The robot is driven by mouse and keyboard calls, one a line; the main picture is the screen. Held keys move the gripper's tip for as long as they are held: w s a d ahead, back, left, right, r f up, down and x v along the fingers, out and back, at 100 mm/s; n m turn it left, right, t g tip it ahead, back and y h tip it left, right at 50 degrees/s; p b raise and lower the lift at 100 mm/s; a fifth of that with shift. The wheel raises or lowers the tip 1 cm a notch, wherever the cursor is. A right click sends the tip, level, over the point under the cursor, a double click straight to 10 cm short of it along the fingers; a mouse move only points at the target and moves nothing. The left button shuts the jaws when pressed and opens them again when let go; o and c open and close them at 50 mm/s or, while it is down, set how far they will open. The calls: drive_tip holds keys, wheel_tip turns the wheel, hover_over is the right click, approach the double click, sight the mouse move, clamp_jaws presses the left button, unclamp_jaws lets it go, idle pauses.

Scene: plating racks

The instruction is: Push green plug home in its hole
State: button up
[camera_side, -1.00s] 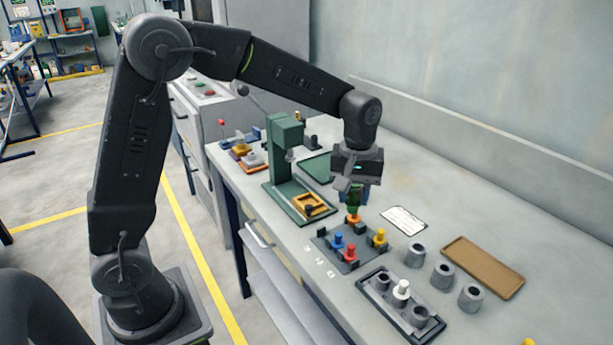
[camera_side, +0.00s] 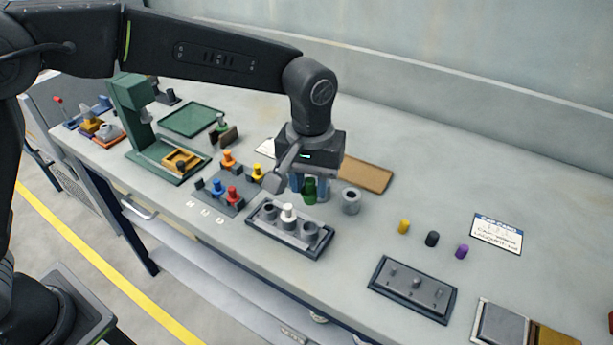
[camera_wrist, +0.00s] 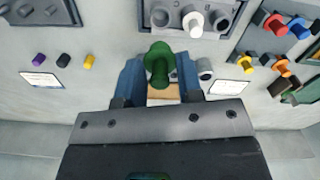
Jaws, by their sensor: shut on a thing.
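The green plug (camera_side: 310,188) is held between the blue fingers of my gripper (camera_side: 309,190), which is shut on it. In the wrist view the plug (camera_wrist: 158,62) sits between the fingers (camera_wrist: 160,80), apart from the dark rack (camera_wrist: 179,31). In the side view this rack (camera_side: 262,229) lies in front of and below the plug. It has a left socket (camera_side: 269,211) and a right socket (camera_side: 310,231) standing open. A white plug (camera_side: 289,211) stands in the middle one. The plug's lower end is partly hidden by the fingers.
A grey cylinder (camera_side: 351,202) stands close to the right of my gripper. A rack with orange, yellow, blue and red plugs (camera_side: 212,203) is to the left. A brown tray (camera_side: 368,175) lies behind. Loose yellow, black and purple pegs (camera_side: 432,239) and another rack (camera_side: 413,290) are at right.

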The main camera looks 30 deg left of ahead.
drive_tip(key=shift+f, duration=2.9)
drive_tip(key=shift+f, duration=1.65)
drive_tip(key=shift+r, duration=0.15)
drive_tip(key=shift+r, duration=1.15)
drive_tip(key=shift+f, duration=1.25)
drive_tip(key=o, duration=1)
drive_tip(key=shift+c, duration=0.2)
drive_tip(key=shift+a, duration=0.1)
